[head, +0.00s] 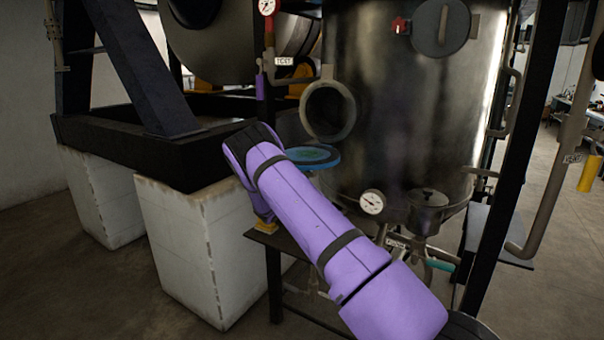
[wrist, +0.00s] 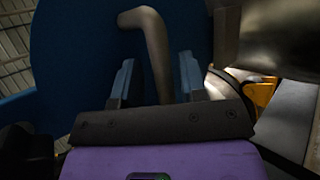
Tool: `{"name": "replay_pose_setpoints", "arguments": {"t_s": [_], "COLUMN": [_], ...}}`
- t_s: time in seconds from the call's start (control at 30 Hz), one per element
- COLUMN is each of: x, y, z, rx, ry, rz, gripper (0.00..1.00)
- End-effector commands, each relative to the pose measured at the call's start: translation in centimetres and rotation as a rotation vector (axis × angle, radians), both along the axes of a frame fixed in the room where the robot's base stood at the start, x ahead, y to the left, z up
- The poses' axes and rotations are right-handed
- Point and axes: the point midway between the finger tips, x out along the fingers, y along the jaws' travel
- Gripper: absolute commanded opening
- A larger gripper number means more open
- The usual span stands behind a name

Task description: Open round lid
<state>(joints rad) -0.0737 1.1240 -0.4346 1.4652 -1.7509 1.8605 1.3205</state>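The round lid is a blue disc (head: 318,153), nearly flat, just below the open round port (head: 328,110) on the side of the dark metal tank. In the wrist view the blue lid (wrist: 75,50) fills much of the picture, with a bent grey metal handle (wrist: 155,45) on it. My gripper (wrist: 156,62) is open, its two fingers on either side of the lower part of the handle. Gaps show between the handle and both fingers. In the head view my purple arm hides the gripper and handle.
The tank (head: 390,120) stands close behind the lid, with a gauge (head: 372,202) and valve piping low on its front. A dark frame on white blocks (head: 185,250) is at left. A black post (head: 512,150) stands at right. A low dark table (head: 262,238) is under my arm.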

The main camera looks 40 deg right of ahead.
Motion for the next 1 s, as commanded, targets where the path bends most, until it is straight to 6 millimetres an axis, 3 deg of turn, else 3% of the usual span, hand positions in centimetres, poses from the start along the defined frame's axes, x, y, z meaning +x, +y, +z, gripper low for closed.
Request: {"name": "replay_pose_setpoints", "arguments": {"t_s": [0.27,0.7,1.0], "x": [0.1,1.0,1.2], "y": [0.7,6.2,7.9], "z": [-0.6,-5.6,-7.2], "rx": [-0.001,-0.001,0.0], "ry": [0.001,0.001,0.001], "rz": [0.002,0.003,0.001], "gripper": [0.41,0.41,0.41]}}
